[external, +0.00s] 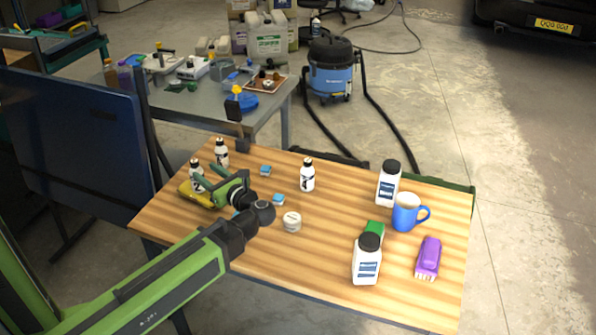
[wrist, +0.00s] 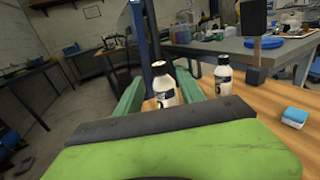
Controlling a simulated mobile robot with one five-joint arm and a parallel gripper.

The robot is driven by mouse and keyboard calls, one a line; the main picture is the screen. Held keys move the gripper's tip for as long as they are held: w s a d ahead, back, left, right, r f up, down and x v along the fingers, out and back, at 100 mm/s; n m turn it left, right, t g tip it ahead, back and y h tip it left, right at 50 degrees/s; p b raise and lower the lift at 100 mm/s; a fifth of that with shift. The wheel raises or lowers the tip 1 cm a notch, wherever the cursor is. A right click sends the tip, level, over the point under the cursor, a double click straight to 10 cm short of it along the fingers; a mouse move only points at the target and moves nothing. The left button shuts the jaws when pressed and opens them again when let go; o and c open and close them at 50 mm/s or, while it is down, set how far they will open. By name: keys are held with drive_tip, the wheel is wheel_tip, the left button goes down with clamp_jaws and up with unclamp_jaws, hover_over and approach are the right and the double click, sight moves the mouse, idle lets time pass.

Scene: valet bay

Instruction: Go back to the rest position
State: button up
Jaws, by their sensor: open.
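My gripper (external: 204,178) is low over the left end of the wooden table (external: 330,250), with its fingers pointing left. In the wrist view its two green fingers (wrist: 160,90) are apart. A small white bottle with a dark label (wrist: 164,92) shows upright in the gap between them; I cannot tell whether either finger touches it. In the external view this bottle (external: 195,166) stands at the fingertips, partly hidden by them. A second such bottle (external: 221,153) stands just behind, and also shows right of the fingers in the wrist view (wrist: 223,76).
A yellow item (external: 187,191) lies beside the gripper. A third small bottle (external: 307,175), small blue-and-white blocks (external: 265,170), a round tin (external: 292,221), white jars (external: 388,183), a blue mug (external: 405,213) and a purple brush (external: 428,257) stand or lie rightward. A dark upright panel (external: 70,140) borders the left.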

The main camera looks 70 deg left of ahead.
drive_tip(key=shift+v, duration=1.05)
drive_tip(key=w+d+f+n+t+h+p, duration=0.1)
drive_tip(key=w+d+f+n+h+p, duration=0.1)
drive_tip(key=d, duration=0.7)
drive_tip(key=w+d+f+n+t+h+p, duration=0.2)
drive_tip(key=w+d+h+p, duration=0.1)
drive_tip(key=d, duration=0.6)
drive_tip(key=w+d+f+n+t+h+p, duration=0.2)
drive_tip(key=w+d+f+p, duration=0.1)
drive_tip(key=d, duration=0.7)
drive_tip(key=shift+w+n+p, duration=0.15)
drive_tip(key=shift+n+p, duration=0.25)
drive_tip(key=shift+p, duration=0.25)
drive_tip(key=d+f+n+h+b, duration=0.25)
drive_tip(key=d+f+h, duration=0.4)
drive_tip(key=d, duration=0.65)
wheel_tip(320, 180, down, 11)
drive_tip(key=w+d+n+t+h+b, duration=0.2)
drive_tip(key=d+n+h+b, duration=0.15)
drive_tip(key=b, duration=0.35)
wheel_tip(320, 180, up, 22)
drive_tip(key=p, duration=2.1)
drive_tip(key=shift+a+n+p, duration=0.3)
drive_tip(key=shift+a+n, duration=0.05)
drive_tip(key=shift+n, duration=0.05)
